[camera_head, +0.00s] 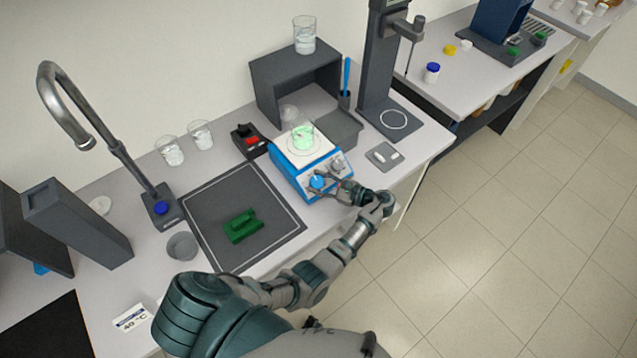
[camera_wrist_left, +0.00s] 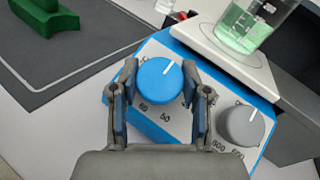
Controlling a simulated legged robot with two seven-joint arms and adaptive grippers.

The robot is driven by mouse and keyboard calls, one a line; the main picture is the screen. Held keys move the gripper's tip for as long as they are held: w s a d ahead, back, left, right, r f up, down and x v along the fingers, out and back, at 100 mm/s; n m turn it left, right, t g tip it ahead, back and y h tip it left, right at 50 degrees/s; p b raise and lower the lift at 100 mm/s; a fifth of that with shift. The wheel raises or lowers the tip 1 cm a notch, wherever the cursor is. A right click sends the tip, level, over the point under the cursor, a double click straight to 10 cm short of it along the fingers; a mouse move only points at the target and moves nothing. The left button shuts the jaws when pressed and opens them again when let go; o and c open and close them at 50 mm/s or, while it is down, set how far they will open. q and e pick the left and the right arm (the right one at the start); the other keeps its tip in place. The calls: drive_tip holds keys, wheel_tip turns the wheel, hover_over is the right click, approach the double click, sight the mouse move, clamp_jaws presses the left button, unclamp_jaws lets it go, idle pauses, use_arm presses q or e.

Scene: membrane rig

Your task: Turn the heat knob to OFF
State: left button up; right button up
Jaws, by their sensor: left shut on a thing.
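The hotplate (camera_head: 297,172) is a blue and white box with a blue knob (camera_head: 316,182) and a grey knob (camera_head: 337,165) on its front. In the left wrist view the blue knob (camera_wrist_left: 159,80) has a white pointer line aimed up and slightly right, with numbers such as 60 and 50 below it. The grey knob (camera_wrist_left: 241,126) has larger numbers around it. My left gripper (camera_wrist_left: 159,70) is shut on the blue knob, one finger on each side. No OFF mark is readable; the fingers hide part of the dial. My right gripper is not in view.
A beaker of pale green liquid (camera_head: 302,135) stands on the hotplate. A black device with a red part (camera_head: 249,140) is just left of it. A green block (camera_head: 242,226) lies on a dark mat (camera_head: 203,204). A small grey tray (camera_head: 384,156) lies to the right.

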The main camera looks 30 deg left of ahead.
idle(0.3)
use_arm(q)
drive_tip(key=o, duration=1.2)
drive_tip(key=shift+c, duration=0.2)
drive_tip(key=shift+w, duration=0.1)
drive_tip(key=d, duration=0.4)
drive_tip(key=w+d, duration=0.1)
drive_tip(key=d, duration=0.7)
drive_tip(key=shift+w+d+r, duration=0.1)
drive_tip(key=shift+w+r, duration=0.05)
drive_tip(key=shift+r, duration=0.25)
